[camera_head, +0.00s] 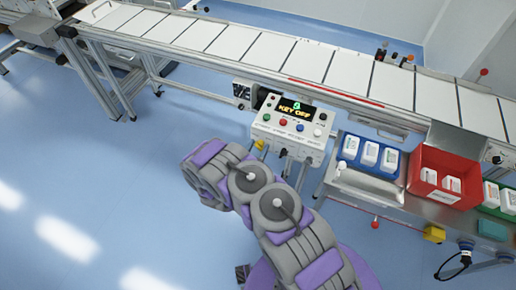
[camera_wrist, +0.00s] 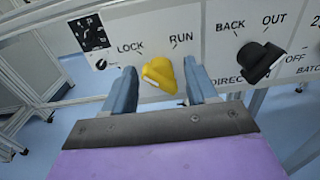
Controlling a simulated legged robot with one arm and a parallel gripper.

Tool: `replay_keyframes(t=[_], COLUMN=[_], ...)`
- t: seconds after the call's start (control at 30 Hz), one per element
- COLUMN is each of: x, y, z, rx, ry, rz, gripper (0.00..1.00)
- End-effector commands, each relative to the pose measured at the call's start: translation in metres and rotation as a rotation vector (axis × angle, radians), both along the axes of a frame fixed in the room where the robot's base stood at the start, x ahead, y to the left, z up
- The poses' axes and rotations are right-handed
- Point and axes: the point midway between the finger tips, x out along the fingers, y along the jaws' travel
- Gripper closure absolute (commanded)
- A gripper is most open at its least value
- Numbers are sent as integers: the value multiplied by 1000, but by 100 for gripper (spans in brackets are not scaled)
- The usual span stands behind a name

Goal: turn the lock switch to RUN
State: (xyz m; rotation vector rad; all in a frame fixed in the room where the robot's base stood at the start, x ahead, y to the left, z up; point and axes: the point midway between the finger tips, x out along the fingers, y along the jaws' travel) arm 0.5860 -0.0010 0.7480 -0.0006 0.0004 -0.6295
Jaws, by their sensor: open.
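The yellow lock switch (camera_wrist: 160,74) sits on a white panel face in the wrist view, below the printed words LOCK on its left and RUN on its right. I cannot tell for sure which word it points to. My gripper (camera_wrist: 160,67) is open, with one blue-grey finger on each side of the switch; contact is not clear. In the head view, the control box (camera_head: 291,129) has a display (camera_head: 296,108) reading KEY OFF with a green symbol above. My purple and grey arm reaches toward the box's left side; my gripper is not clearly visible there.
A black BACK/OUT switch (camera_wrist: 260,61) is close to the right finger. A black dial plate (camera_wrist: 90,34) is at the upper left. In the head view, a long conveyor (camera_head: 250,44) runs behind the box. A red bin (camera_head: 443,177) and white containers stand right on a bench.

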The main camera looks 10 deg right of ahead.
Motion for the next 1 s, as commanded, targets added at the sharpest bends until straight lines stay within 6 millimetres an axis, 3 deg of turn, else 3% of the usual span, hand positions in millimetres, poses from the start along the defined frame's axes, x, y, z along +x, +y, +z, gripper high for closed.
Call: replay_keyframes(t=[0.33, 0.9, 1.0], x=[4, 3, 3], y=[-2, -3, -3], z=[0, -1, -2], rx=[-1, 0, 2], ry=[1, 4, 3], rz=[1, 0, -1], gripper=[43, 95, 95])
